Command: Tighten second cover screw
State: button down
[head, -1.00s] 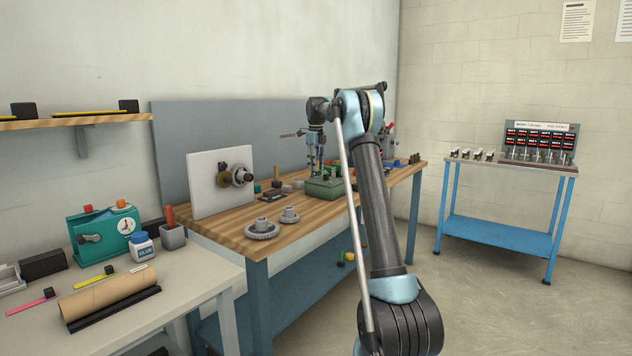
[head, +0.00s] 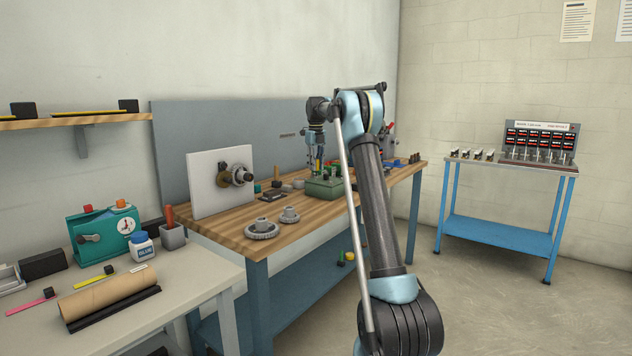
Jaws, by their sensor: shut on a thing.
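A green box (head: 325,189) with small parts on its top stands on the wooden bench, towards its far end. I take it to be the covered unit, but its cover screws are too small to make out. My gripper (head: 319,169) points down at the left part of the box top, with its tip at or just above it. It is shut on a slim tool with some yellow on it, mostly hidden by the fingers. I cannot tell whether the tool's tip touches a screw.
Two grey gear parts (head: 262,229) lie on the bench front, and a white panel with a shaft (head: 219,183) stands behind. Small parts crowd around the box. A blue trolley (head: 503,211) with a display rack stands right; the floor between is clear.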

jog(key=shift+w, duration=0.1)
jog(key=shift+r, duration=1.95)
